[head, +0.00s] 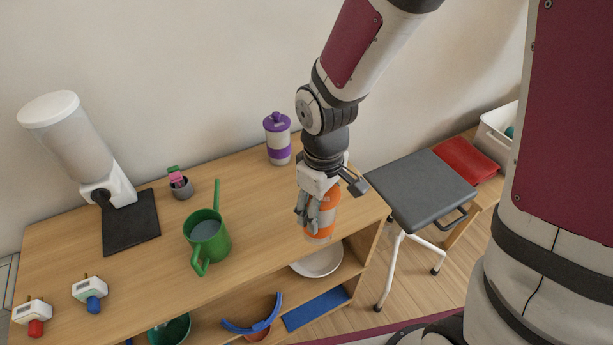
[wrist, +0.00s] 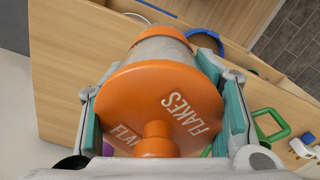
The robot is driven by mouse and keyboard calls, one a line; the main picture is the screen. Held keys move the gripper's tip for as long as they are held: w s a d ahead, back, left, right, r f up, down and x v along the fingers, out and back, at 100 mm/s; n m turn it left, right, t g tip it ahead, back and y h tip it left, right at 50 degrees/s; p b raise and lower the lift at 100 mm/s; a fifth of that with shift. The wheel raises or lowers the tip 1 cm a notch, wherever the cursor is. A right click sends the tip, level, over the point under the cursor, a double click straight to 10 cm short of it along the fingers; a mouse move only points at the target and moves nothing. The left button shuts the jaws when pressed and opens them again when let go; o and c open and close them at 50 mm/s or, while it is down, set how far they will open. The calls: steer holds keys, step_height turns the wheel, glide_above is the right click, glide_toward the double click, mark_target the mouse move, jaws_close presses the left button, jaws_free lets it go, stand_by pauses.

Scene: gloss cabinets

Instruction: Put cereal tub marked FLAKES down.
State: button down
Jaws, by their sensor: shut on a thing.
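The cereal tub marked FLAKES has an orange lid with a knob and a clear body with an orange band. In the wrist view its lid (wrist: 150,100) fills the middle, with the FLAKES lettering readable. My gripper (wrist: 165,115) is shut on the tub, one teal-padded finger on each side. In the head view the tub (head: 323,218) hangs under my gripper (head: 318,205), upright or nearly so, at the right end of the wooden cabinet top (head: 265,220). I cannot tell whether its base touches the top.
A purple-lidded tub (head: 278,140) stands at the back, left of my gripper. A green watering can (head: 207,238) stands in the middle. A small pot (head: 180,184), a white dispenser (head: 75,140) and two small white devices stand further left. A grey stool (head: 420,190) is at the right.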

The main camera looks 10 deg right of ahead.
steer(key=shift+w+d+f+p, duration=0.15)
steer(key=shift+w+d+f, duration=0.7)
steer(key=shift+w+d, duration=1)
steer(key=shift+w+d+f+p, duration=0.2)
steer(key=shift+w+d+f, duration=0.85)
steer(key=shift+w, duration=1.3)
steer(key=shift+w+d+f+p, duration=0.15)
steer(key=shift+w+d+f, duration=0.45)
steer(key=shift+w+d, duration=1.4)
steer(key=c, duration=0.5)
jaws_free()
steer(key=shift+w+a, duration=0.1)
steer(key=shift+a, duration=0.05)
step_height(320, 180, up, 12)
steer(key=s+r+m+t, duration=0.2)
steer(key=s+r+m, duration=0.1)
steer(key=s+r, duration=0.8)
steer(key=s+r+m+t, duration=0.1)
steer(key=s, duration=0.3)
steer(key=s+r+m, duration=0.2)
steer(key=s, duration=0.3)
steer(key=s+r+m+t, duration=0.1)
steer(key=s+r+m, duration=0.1)
steer(key=s, duration=0.3)
steer(key=shift+s+t, duration=0.25)
steer(key=shift+t, duration=0.05)
